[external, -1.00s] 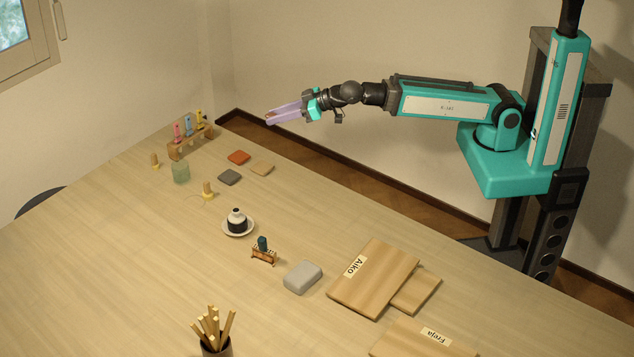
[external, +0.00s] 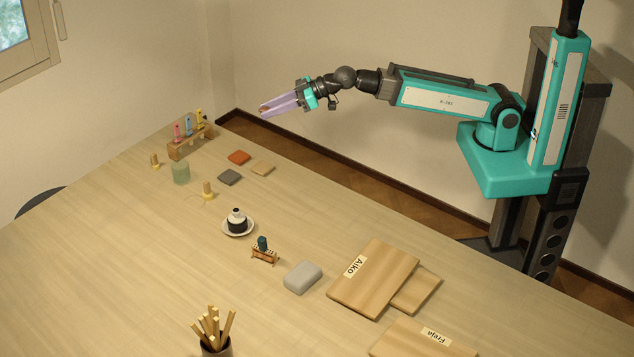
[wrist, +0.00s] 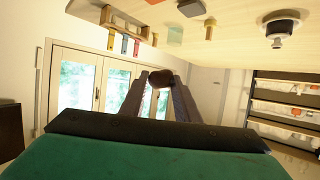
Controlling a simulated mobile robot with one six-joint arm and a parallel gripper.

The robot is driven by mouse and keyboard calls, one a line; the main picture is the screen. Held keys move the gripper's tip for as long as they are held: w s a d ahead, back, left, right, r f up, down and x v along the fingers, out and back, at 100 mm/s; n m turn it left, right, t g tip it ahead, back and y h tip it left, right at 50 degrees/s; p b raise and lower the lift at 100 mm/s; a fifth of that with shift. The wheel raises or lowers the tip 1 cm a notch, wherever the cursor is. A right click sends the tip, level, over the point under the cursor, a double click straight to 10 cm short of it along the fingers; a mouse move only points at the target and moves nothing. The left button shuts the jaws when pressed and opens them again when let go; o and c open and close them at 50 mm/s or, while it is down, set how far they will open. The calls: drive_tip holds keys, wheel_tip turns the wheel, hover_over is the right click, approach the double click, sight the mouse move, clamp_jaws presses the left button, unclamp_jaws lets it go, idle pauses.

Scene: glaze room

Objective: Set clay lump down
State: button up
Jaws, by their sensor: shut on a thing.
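My gripper (external: 264,111) is shut on a small dark brown clay lump (wrist: 161,78). The lump sits between the fingertips in the wrist view, and only a bit of it shows in the external view (external: 264,108). The gripper is held in the air, beyond the table's far edge in the external picture, with its fingers pointing left and slightly down. The lump touches nothing but the fingers.
The table's left part is clear.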

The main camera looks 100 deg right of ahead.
idle(0.7)
drive_tip(key=s+d+f+m+g+h, duration=0.3)
drive_tip(key=s+d+f+m+h, duration=0.3)
drive_tip(key=f+h, duration=0.25)
drive_tip(key=s+a+f+m+g+h, duration=0.3)
drive_tip(key=s+a+m, duration=0.2)
drive_tip(key=s+a, duration=0.1)
drive_tip(key=s+a+r+n+t+y, duration=0.1)
drive_tip(key=s+a, duration=0.8)
drive_tip(key=a, duration=0.5)
drive_tip(key=s+a+r+n+t+y+p, duration=0.1)
drive_tip(key=s+a+n+y, duration=0.1)
drive_tip(key=s+a, duration=0.8)
drive_tip(key=s+a+r+n+t+y, duration=0.1)
drive_tip(key=s+a, duration=0.8)
drive_tip(key=a, duration=0.9)
drive_tip(key=shift+s+a+t, duration=0.15)
drive_tip(key=shift+s+t, duration=0.05)
drive_tip(key=shift+t, duration=0.1)
